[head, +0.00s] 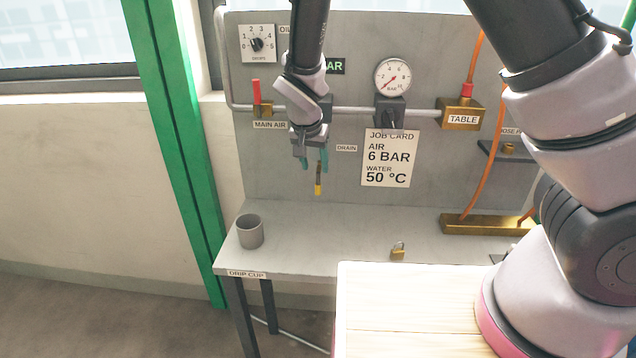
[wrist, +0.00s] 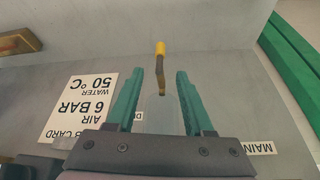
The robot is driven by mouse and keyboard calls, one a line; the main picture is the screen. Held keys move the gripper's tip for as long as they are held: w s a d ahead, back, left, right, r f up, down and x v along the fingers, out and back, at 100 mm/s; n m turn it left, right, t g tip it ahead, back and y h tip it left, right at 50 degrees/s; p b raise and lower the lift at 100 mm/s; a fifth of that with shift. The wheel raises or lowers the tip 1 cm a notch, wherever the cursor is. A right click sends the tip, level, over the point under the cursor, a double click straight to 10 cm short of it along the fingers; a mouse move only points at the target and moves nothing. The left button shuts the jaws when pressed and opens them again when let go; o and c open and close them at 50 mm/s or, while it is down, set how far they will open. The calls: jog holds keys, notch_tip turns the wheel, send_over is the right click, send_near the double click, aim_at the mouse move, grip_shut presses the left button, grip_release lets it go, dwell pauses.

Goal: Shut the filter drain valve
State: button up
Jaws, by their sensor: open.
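The drain valve lever (head: 318,181) hangs straight down from below the filter, with a yellow tip and a darker brass stem. In the wrist view the lever (wrist: 160,52) lies centred beyond the fingertips. A pale translucent filter bowl (wrist: 160,117) shows between the fingers. In the head view my gripper hides most of the filter. My gripper (head: 313,167) is open in front of the panel, just above the lever's yellow tip. Its teal fingers in the wrist view (wrist: 160,74) stand on either side of the bowl and hold nothing. Whether they touch it I cannot tell.
A red main air lever (head: 256,92) stands upright to the left. A gauge (head: 393,77) and a job card (head: 389,158) are to the right. Orange hoses (head: 482,160) hang at right.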

aim_at(317, 179)
jog(key=x, duration=0.8)
jog(key=shift+f, duration=0.15)
grip_shut()
